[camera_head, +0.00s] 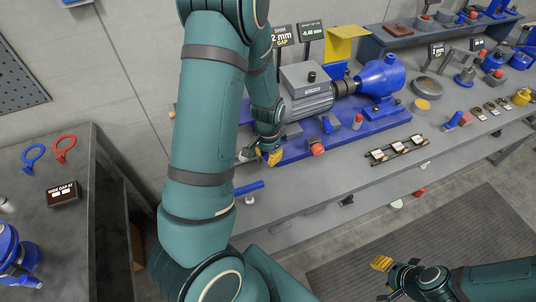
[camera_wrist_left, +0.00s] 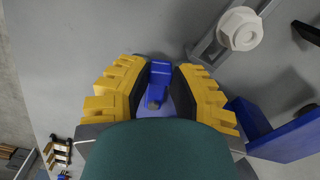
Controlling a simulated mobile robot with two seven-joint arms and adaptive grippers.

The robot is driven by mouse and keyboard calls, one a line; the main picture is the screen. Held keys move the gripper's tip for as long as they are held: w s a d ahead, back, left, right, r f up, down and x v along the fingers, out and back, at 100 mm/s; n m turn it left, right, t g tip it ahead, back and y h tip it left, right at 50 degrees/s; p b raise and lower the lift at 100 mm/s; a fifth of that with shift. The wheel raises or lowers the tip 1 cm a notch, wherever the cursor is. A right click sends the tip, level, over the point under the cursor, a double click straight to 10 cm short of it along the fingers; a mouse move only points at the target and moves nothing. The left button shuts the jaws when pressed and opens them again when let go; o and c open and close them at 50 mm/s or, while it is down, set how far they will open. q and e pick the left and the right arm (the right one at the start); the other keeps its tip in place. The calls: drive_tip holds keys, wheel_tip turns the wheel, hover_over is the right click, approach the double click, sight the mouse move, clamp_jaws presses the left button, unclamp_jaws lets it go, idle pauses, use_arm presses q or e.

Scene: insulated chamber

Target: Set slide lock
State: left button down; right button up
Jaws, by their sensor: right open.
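My left gripper (camera_head: 268,156) is low at the front left end of the blue machine base (camera_head: 375,122). In the left wrist view, its yellow fingers (camera_wrist_left: 160,88) stand on either side of a small blue piece (camera_wrist_left: 160,72) with a grey tip. The dark pads are close to this piece, but I cannot tell whether they press on it. I cannot tell whether it is the slide lock. My forearm hides part of the bench in the head view. My right gripper (camera_head: 384,280) is open and empty, low at the lower right, apart from the bench.
A white hex knob (camera_wrist_left: 240,28) and a blue plate (camera_wrist_left: 285,135) are near the left fingers. A blue bar (camera_head: 249,187) lies at the bench's front edge. A grey motor (camera_head: 306,95) and red-capped part (camera_head: 316,147) stand right of the gripper. A side table (camera_head: 75,205) is at left.

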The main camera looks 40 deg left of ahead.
use_arm(q)
drive_tip(key=shift+d, duration=0.1)
drive_tip(key=d+n+p, duration=0.1)
drive_tip(key=n, duration=0.1)
drive_tip(key=shift+d+n, duration=0.1)
drive_tip(key=shift+n, duration=0.2)
drive_tip(key=n, duration=0.2)
drive_tip(key=d+n+p, duration=0.1)
drive_tip(key=shift+w+d+n, duration=0.15)
drive_tip(key=shift+d+n, duration=0.15)
drive_tip(key=shift+n, duration=0.1)
drive_tip(key=n, duration=0.1)
drive_tip(key=d+n+p, duration=0.1)
drive_tip(key=w+n, duration=0.1)
drive_tip(key=n, duration=0.1)
drive_tip(key=shift+w+d+p, duration=0.1)
drive_tip(key=shift+d+p, duration=0.15)
drive_tip(key=shift+p, duration=0.1)
drive_tip(key=shift+w+d+n+p, duration=0.25)
drive_tip(key=shift+w+n+p, duration=0.05)
drive_tip(key=shift+n, duration=0.6)
drive_tip(key=shift+w+d+n+p, duration=0.2)
drive_tip(key=shift+w+n+p, duration=0.05)
drive_tip(key=shift+n, duration=0.65)
drive_tip(key=c, duration=0.8)
unclamp_jaws()
drive_tip(key=shift+w, duration=0.1)
